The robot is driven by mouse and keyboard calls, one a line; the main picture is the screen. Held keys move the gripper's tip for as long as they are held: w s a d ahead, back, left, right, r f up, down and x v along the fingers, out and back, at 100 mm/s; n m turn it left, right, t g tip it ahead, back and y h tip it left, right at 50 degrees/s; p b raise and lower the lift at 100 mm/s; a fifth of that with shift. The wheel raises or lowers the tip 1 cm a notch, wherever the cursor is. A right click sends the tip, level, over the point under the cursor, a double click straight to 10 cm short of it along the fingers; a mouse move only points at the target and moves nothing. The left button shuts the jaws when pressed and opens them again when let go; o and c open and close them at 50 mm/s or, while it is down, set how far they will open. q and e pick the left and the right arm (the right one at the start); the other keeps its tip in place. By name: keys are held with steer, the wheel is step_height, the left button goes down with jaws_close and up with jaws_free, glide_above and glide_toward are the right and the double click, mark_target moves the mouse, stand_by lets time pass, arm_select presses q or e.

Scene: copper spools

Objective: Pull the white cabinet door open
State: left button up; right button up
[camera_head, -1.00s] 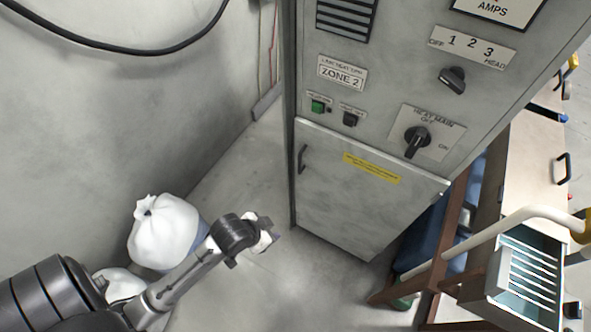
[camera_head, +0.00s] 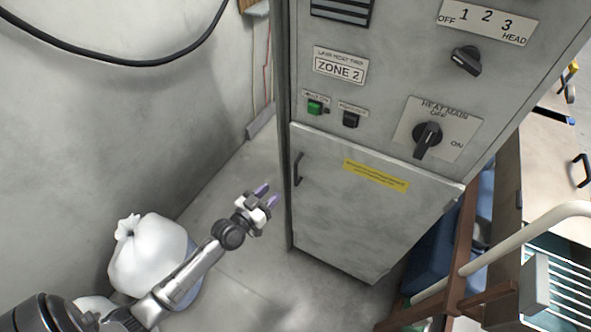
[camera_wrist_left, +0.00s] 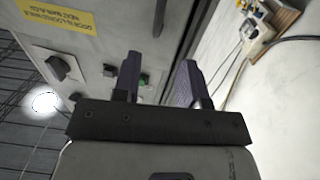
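The white cabinet door (camera_head: 350,215) is shut in the lower part of the grey cabinet in the head view. Its dark handle (camera_head: 298,169) stands upright near the door's left edge. My left gripper (camera_head: 268,194) is open and empty, with purple-grey fingers, to the left of the handle and a little lower in the picture, apart from it. In the left wrist view the two fingers (camera_wrist_left: 160,82) are spread with nothing between them. The handle (camera_wrist_left: 159,17) shows there just beyond the fingertips, near the top. My right gripper is in neither view.
White bags (camera_head: 150,255) stand on the floor at left, beside my left arm. A brown frame (camera_head: 462,245) and a pale rail (camera_head: 500,250) stand to the right of the cabinet. The floor before the door is clear. A black cable (camera_head: 110,45) hangs on the wall.

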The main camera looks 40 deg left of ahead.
mark_target(295, 171)
arm_select(q)
steer(key=w+b, duration=0.1)
steer(key=w, duration=1.1)
steer(key=shift+w, duration=0.25)
steer(key=shift+c, duration=0.3)
jaws_close()
